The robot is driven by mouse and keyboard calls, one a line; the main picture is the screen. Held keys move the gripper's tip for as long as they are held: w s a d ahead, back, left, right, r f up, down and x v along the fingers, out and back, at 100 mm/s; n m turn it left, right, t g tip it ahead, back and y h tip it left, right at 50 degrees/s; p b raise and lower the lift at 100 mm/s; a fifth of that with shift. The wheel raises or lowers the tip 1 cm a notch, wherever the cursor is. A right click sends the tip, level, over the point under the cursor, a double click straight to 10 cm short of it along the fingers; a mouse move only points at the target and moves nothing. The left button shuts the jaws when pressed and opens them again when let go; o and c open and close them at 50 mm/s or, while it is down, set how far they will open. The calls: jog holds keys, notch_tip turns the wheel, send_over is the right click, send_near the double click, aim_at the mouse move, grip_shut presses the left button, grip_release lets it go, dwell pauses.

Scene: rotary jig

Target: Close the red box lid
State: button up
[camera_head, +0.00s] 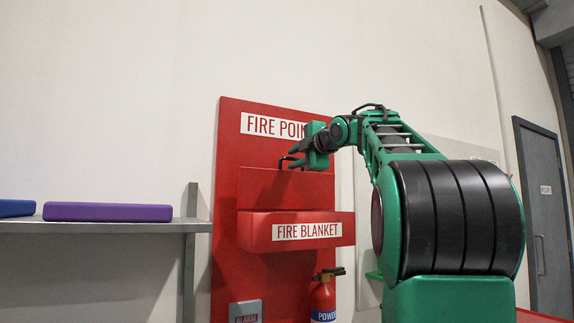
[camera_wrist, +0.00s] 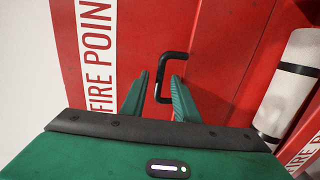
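The red box (camera_head: 258,232), labelled FIRE BLANKET, is fixed to a red board. Its red lid (camera_head: 262,188) stands raised against the board above the box, so the box is open. A black bar handle (camera_wrist: 162,75) sticks out from the lid; it also shows in the head view (camera_head: 288,161). My gripper (camera_wrist: 160,80) is open, with its two green fingers on either side of the handle bar. A gap shows between the fingers and the bar. In the head view my gripper (camera_head: 301,152) partly covers the lid's upper part.
A white roll with dark bands (camera_wrist: 294,75) lies in the open box. Below the box are a fire extinguisher (camera_head: 322,300) and a grey alarm box (camera_head: 245,312). A shelf (camera_head: 110,227) at left holds a purple slab (camera_head: 107,212) and a blue one (camera_head: 15,208).

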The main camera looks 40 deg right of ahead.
jog(key=shift+x, duration=1.25)
jog(key=shift+c, duration=0.7)
grip_shut()
jog(key=shift+s, duration=0.1)
